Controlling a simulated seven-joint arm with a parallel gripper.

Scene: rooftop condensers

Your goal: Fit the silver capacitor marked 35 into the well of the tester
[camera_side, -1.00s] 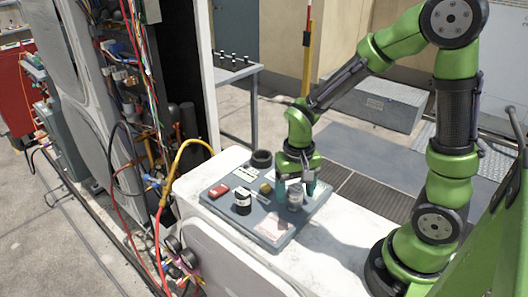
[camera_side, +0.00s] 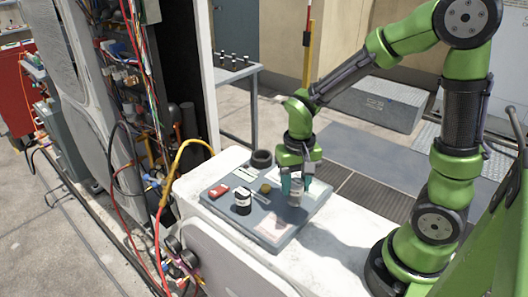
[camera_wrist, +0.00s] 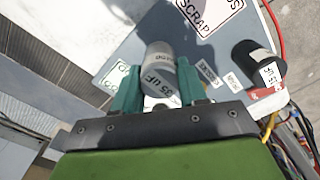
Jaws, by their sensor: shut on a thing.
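The silver capacitor (camera_side: 295,196) is between the fingers of my gripper (camera_side: 297,184), over the grey-blue board. In the wrist view the capacitor (camera_wrist: 160,68) shows its "35 UF" marking between the green fingers of my gripper (camera_wrist: 158,92). My gripper is shut on it. The capacitor's lower end looks close to the board; I cannot tell whether it touches. A dark, open-topped round cup (camera_side: 262,159) stands at the board's far edge. I cannot tell whether it is the tester's well.
A black can with a white label (camera_side: 243,201) stands on the board (camera_side: 216,204), left of my gripper. A red item (camera_side: 219,191) and a small yellowish round item (camera_side: 265,188) lie there too. A "SCRAP" label (camera_wrist: 210,12) marks one corner. Hoses hang left of the white unit.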

